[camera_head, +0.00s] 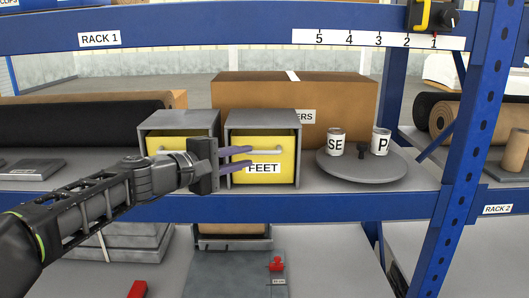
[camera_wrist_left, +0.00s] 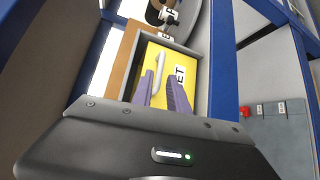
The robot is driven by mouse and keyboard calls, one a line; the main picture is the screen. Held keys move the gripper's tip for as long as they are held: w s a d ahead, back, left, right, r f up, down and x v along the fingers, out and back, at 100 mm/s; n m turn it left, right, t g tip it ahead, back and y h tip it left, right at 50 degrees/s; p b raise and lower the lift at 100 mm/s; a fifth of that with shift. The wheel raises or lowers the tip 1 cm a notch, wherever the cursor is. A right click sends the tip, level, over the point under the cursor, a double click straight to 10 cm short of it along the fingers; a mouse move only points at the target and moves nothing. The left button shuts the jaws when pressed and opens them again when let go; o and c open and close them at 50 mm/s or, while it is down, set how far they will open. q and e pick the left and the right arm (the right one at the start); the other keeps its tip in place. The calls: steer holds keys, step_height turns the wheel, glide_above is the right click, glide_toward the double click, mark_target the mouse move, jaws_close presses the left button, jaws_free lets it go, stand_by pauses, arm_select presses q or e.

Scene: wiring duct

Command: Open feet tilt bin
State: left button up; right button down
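The feet tilt bin (camera_head: 281,172) is a yellow bin front labelled FEET inside a grey housing on the rack shelf. It looks closed, with a pale bar handle (camera_head: 264,151) across its upper front. It also shows yellow in the left wrist view (camera_wrist_left: 185,62), with the handle (camera_wrist_left: 161,70) near the fingers. My left gripper (camera_head: 240,160) has its purple fingers apart in front of the bin, at the handle's left part. In the wrist view the fingers (camera_wrist_left: 160,92) are open with a gap between them. Whether they touch the handle I cannot tell. My right gripper is out of view.
A second yellow bin (camera_head: 170,141) stands left, partly behind my left arm. A round grey turntable (camera_head: 362,168) with two labelled cans is to the right. A cardboard box (camera_head: 340,100) is behind. A blue upright (camera_head: 465,170) stands at right.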

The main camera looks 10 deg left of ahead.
mark_target(261, 153)
arm_select(q)
steer(key=p+x, duration=0.2)
steer(key=x, duration=0.5)
steer(key=shift+w+d, duration=0.1)
steer(key=shift+w, duration=0.05)
jaws_close()
steer(key=shift+f, duration=0.1)
stand_by(1.1)
